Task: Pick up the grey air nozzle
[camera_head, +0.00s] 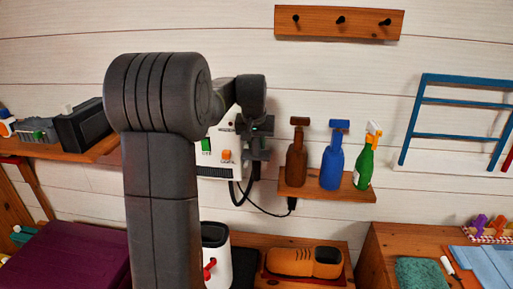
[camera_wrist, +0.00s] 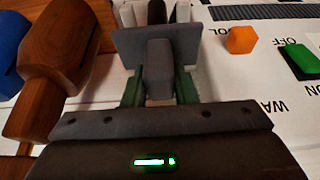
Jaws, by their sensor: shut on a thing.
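The grey air nozzle (camera_wrist: 158,68) is between the green fingers of my gripper (camera_wrist: 160,90) in the wrist view. The gripper is shut on it. A wide grey plate-like part stands just beyond the fingers; I cannot tell whether it belongs to the nozzle. In the head view my gripper (camera_head: 262,147) is in front of the right side of a white wall-mounted device (camera_head: 212,160) with a green and an orange button. The nozzle is too small and dark to make out there.
A small wooden shelf (camera_head: 328,190) right of the device holds a brown bottle (camera_head: 297,158), a blue bottle (camera_head: 333,160) and a green spray bottle (camera_head: 364,166). A black cable (camera_head: 264,209) hangs below the device. An orange shoe-like object (camera_head: 302,261) lies lower down.

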